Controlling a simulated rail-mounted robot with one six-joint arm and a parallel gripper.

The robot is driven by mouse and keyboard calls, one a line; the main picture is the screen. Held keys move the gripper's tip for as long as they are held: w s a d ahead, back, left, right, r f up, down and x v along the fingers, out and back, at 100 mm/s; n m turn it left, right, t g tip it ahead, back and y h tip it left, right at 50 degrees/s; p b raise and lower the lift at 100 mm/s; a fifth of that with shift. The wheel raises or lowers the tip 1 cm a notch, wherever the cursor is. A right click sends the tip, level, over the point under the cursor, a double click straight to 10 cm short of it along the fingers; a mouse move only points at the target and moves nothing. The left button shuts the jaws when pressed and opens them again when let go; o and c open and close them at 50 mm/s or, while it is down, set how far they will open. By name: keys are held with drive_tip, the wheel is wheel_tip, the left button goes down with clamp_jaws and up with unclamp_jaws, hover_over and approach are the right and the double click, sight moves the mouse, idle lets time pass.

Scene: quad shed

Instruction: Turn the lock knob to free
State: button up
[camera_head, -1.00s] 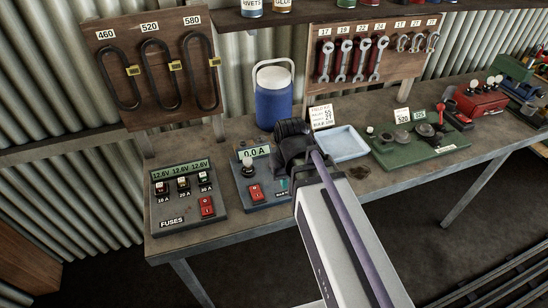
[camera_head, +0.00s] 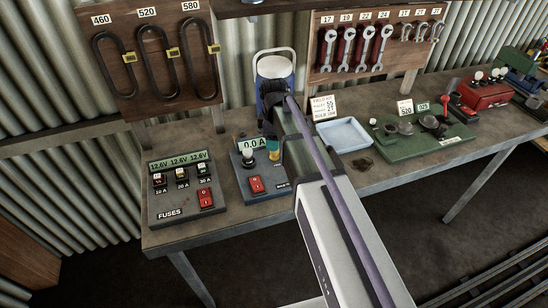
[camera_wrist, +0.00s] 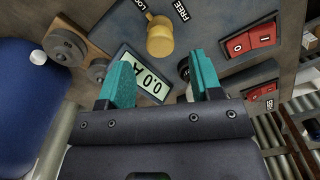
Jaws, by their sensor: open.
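A brass-yellow knob (camera_wrist: 160,40) stands on a dark panel in the wrist view, close to the partly cut-off label LOCK and the label FREE. A small yellow spot under my fingertips in the head view (camera_head: 274,156) looks like the same knob. My gripper (camera_wrist: 162,85) is open, with two teal fingers apart and nothing between them. In the wrist picture the knob lies beyond the fingertips, roughly in line with the gap. Whether they touch it is not clear. In the head view my gripper (camera_head: 272,138) is over the panel's right side.
The panel's 0.0 A display (camera_head: 254,143), a pale knob (camera_head: 248,156) and a red switch (camera_head: 257,185) are close by. The fuses panel (camera_head: 180,185) stands to the left. A blue jug (camera_head: 272,66) is behind my gripper. A light blue tray (camera_head: 345,134) is to the right.

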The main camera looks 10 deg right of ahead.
sight(276, 153)
wheel_tip(276, 153, down, 5)
drive_tip(key=b, duration=0.2)
drive_tip(key=shift+r+b, duration=0.2)
drive_tip(key=shift+b, duration=0.2)
drive_tip(key=shift+r, duration=0.2)
drive_tip(key=shift+c, duration=0.2)
drive_tip(key=c, duration=0.9)
